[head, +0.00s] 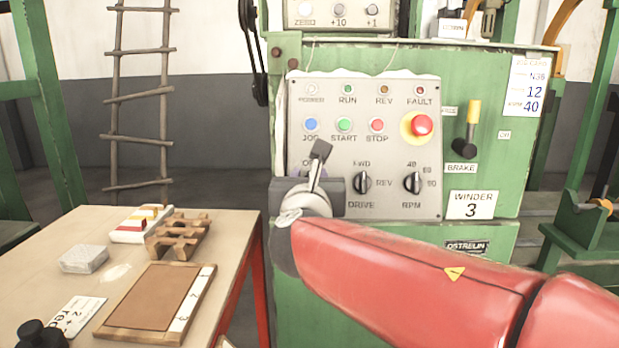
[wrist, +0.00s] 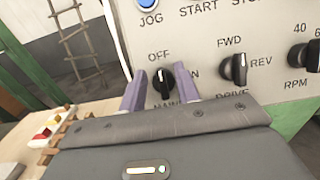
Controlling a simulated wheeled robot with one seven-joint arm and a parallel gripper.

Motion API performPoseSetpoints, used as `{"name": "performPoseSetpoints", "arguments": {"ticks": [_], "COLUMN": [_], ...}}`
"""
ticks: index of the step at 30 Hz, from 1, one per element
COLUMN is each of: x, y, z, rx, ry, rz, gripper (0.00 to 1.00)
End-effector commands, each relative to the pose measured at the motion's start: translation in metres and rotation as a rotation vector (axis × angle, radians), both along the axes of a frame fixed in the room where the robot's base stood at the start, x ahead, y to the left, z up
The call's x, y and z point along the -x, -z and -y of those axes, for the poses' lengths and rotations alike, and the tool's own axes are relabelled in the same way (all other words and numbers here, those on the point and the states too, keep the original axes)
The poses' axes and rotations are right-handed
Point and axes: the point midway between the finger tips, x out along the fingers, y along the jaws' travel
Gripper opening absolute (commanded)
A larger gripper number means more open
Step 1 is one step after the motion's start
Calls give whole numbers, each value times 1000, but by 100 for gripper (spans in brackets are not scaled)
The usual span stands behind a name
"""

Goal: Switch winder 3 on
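The winder 3 control panel (head: 388,139) faces me on the green machine, with a label WINDER 3 (head: 470,205). In the wrist view the black main switch knob (wrist: 164,84) sits between OFF and ON lettering, its light mark pointing up toward OFF. My gripper (wrist: 160,85) is open, its two purple fingers apart on either side of the knob. Whether they touch it I cannot tell. In the head view my wrist hides the knob. The POWER lamp (head: 311,89) looks pale and unlit.
To the right are the DRIVE knob (head: 363,182), RPM knob (head: 412,183) and red emergency button (head: 422,125). START (head: 344,125) and STOP (head: 377,125) buttons are above. A brake lever (head: 470,125) stands further right. A table (head: 235,235) with small items is at left.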

Motion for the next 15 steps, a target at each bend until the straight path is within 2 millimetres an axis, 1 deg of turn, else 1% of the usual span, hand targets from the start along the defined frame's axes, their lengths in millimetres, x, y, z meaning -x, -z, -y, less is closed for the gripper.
{"name": "performPoseSetpoints", "arguments": {"ticks": [1, 6, 8, 15], "x": [0, 0, 0, 0], "y": [0, 0, 0, 0], "z": [0, 0, 0, 0], "rx": [0, 0, 0, -5], "ry": [0, 1, 1, 3], "rz": [0, 0, 0, 0], "gripper": [29, 7, 0, 0]}}
